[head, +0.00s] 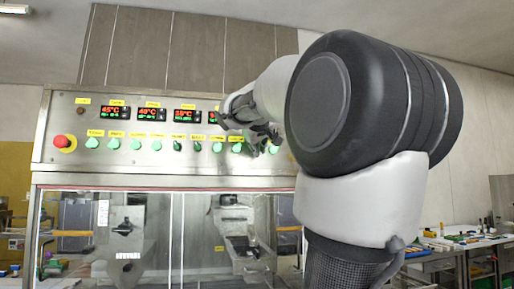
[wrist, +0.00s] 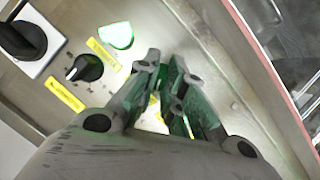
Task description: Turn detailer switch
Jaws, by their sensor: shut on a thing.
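The steel control panel (head: 75,155) carries a row of green switches (head: 114,143) with yellow labels too small to read. My gripper (head: 258,140) is at the right part of this row, in front of the panel. In the wrist view my gripper (wrist: 165,80) has its fingers closed together around a green-lit switch, mostly hidden between them. I cannot read which label belongs to it. Beside it in the wrist view are a lit green switch (wrist: 118,36) and a black knob (wrist: 85,68) with a white pointer mark.
A red emergency button (head: 60,141) is at the panel's left end, and temperature displays (head: 115,112) sit above the switches. A large black rotary switch (wrist: 24,40) on a white plate shows in the wrist view. Glass doors are below. A cluttered workbench (head: 455,243) stands right.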

